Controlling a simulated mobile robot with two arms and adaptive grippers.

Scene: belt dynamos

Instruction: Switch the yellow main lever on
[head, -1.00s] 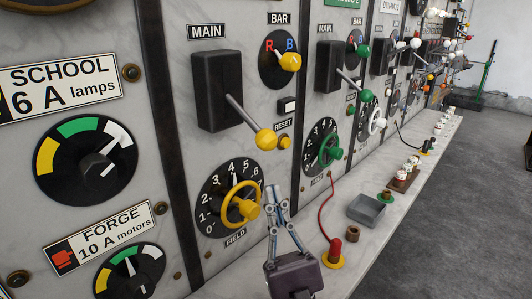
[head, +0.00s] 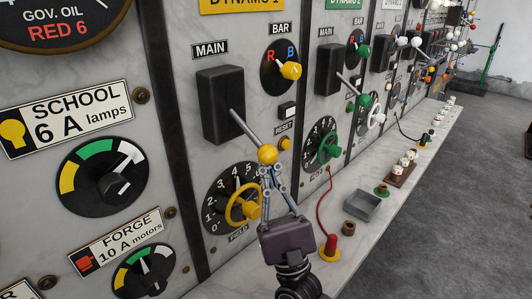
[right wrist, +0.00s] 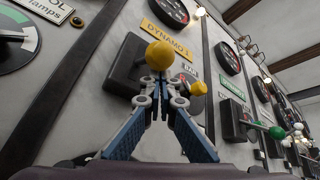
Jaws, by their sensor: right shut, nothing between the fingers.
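The yellow main lever is a grey rod with a yellow ball knob (head: 268,154) on a black box (head: 221,104) under the MAIN label, on the yellow dynamo panel. The rod slants down and outward from the box. My right gripper (head: 271,168) is shut and empty. Its fingertips are just below the yellow ball; I cannot tell whether they touch it. In the right wrist view the ball (right wrist: 159,55) shows just above the fingertips, with part of the box behind it. My left gripper is not in view.
A yellow field handwheel (head: 242,207) is beside my right gripper, and a yellow selector knob (head: 291,71) is above. A green lever (head: 363,101) is on the panel to the right. A grey tray (head: 363,206) and a red-wired plug (head: 330,246) are on the ledge.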

